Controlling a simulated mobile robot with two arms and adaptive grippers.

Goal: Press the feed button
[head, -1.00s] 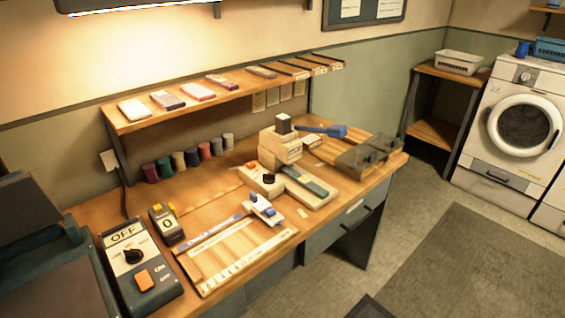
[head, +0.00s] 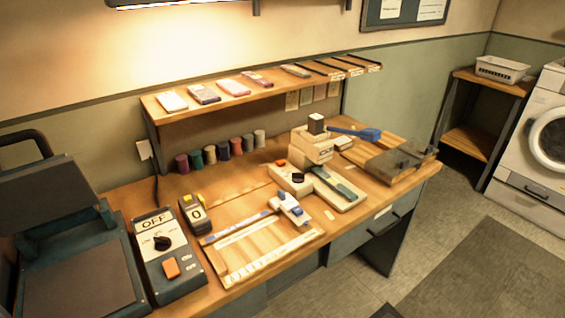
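No button can be read as the feed button at this size. A cream machine (head: 293,182) on the bench has a black knob (head: 298,177) and a small orange button (head: 281,163) on top. A dark control box (head: 170,282) at the left front has an OFF display (head: 154,223), a black dial (head: 162,243) and a larger orange button (head: 171,268); its small lettering is unreadable. Neither of my grippers shows in the head view.
A dark hinged press (head: 75,270) stands at the left. A small counter box reading 0 (head: 195,214) and a wooden cutting board with a slider (head: 260,258) lie near it. A raised shelf (head: 262,95) runs behind; several spools stand under it.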

